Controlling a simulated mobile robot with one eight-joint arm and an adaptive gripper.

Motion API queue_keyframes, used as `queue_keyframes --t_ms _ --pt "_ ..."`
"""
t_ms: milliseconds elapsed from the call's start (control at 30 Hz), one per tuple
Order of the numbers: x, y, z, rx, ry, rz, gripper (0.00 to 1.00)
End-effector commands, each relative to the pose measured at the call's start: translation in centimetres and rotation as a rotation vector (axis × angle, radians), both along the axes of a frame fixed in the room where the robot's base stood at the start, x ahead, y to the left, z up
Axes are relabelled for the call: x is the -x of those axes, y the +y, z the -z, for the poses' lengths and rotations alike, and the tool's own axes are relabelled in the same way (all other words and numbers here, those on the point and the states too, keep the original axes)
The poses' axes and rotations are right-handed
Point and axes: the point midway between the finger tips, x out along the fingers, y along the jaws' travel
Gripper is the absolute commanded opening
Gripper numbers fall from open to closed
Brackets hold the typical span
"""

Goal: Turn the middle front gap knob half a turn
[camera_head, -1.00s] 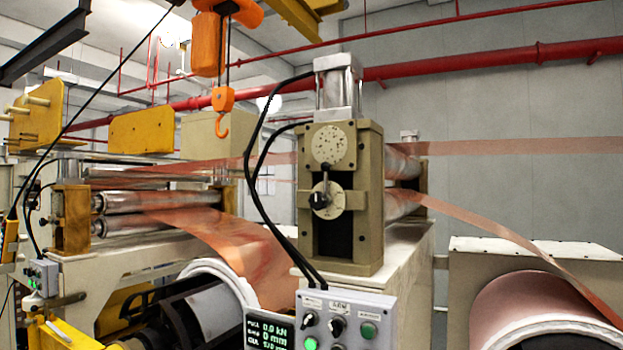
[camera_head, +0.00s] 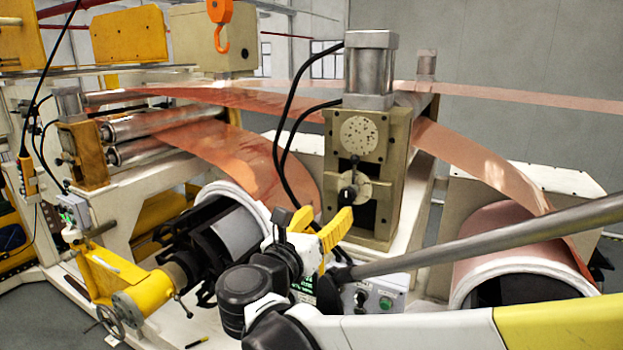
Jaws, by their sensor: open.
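A black knob (camera_head: 347,194) with a short upright lever sits on the lower round plate on the front of the beige roll stand (camera_head: 388,150). It appears to be the middle front gap knob. My gripper (camera_head: 322,215) is open, with two yellow fingers pointing up toward the stand. It is just left of and below the knob in the picture. The right fingertip appears close to the knob's lower left edge; I cannot tell whether they touch. Nothing is between the fingers. My forearm and wrist hide much of the control box below.
The control box (camera_head: 385,302) with a green button is below the stand. Copper foil (camera_head: 480,160) runs down right to a large roll (camera_head: 500,240); more foil (camera_head: 240,155) curves on the left. Black hoses (camera_head: 285,120) hang left of the stand. An orange hook (camera_head: 221,38) hangs at top.

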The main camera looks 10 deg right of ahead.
Motion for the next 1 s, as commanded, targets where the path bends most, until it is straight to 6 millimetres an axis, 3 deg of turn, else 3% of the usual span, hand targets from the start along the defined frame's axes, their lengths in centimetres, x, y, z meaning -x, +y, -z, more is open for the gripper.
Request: queue_keyframes --t_ms 500,933,967,1000 --pt "-7.2 -5.4 0.0 -0.004 0.0 0.004 0.57" --pt "-8.4 -6.2 0.2 -0.005 0.0 0.002 0.57" --pt "-8.4 -6.2 0.2 -0.005 0.0 0.002 0.55" --pt "-8.3 -6.2 0.2 -0.005 0.0 0.002 0.43"
